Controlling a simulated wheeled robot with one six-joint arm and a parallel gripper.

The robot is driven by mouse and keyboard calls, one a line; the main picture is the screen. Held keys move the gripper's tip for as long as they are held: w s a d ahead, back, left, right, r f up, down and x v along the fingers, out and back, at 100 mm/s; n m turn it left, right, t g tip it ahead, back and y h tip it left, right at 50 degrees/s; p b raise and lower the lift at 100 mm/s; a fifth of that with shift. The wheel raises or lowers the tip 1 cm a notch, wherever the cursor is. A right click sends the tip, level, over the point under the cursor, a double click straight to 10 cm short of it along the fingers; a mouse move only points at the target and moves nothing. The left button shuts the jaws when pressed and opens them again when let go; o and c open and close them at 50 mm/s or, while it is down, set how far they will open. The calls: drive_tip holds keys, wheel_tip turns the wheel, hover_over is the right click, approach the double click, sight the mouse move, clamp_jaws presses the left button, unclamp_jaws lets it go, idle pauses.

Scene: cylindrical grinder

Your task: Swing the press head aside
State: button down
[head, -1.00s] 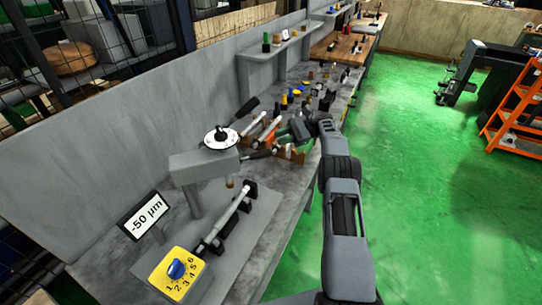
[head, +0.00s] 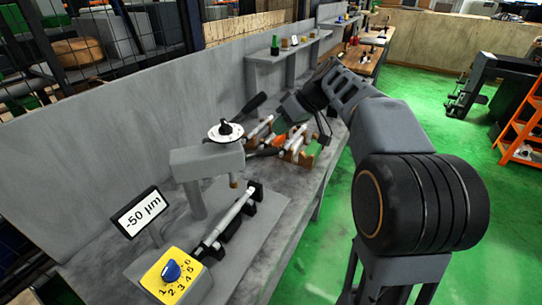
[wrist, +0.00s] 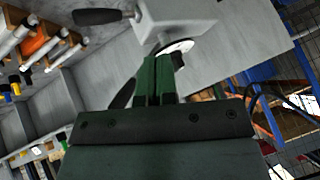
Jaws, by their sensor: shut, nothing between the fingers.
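The press head (head: 207,160) is a grey block on a grey column, with a white dial (head: 226,132) on top. Black-handled levers reach out from it, an upper handle (head: 253,103) and a lower handle (head: 262,153). Below lies a shaft on black supports (head: 228,216). My gripper is right of the press head in the head view, its fingertips not clear there. In the wrist view my gripper (wrist: 157,62) has its green fingers together and empty. The grey head (wrist: 178,14), a black handle (wrist: 103,17) and part of the dial (wrist: 180,47) show beyond the fingertips.
A "-50 µm" display (head: 140,211) and a yellow selector box (head: 175,276) with a blue knob stand by the press. Shafts on wooden racks (head: 298,142) lie behind, close to my wrist. A grey wall (head: 90,160) runs along the left. Green floor is open at right.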

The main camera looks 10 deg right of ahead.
drive_tip(key=w+f+n+h+p, duration=0.1)
drive_tip(key=w+f+n+p, duration=0.1)
drive_tip(key=w+f+n, duration=0.2)
drive_tip(key=w+a+f+n+t+h+p, duration=0.1)
drive_tip(key=w+f+n, duration=0.3)
drive_tip(key=f, duration=0.6)
drive_tip(key=shift+f+n+h+p, duration=0.15)
drive_tip(key=shift+n+h+p, duration=0.15)
drive_tip(key=shift+n+p, duration=0.8)
drive_tip(key=shift+n+b, duration=0.3)
drive_tip(key=shift+b, duration=0.05)
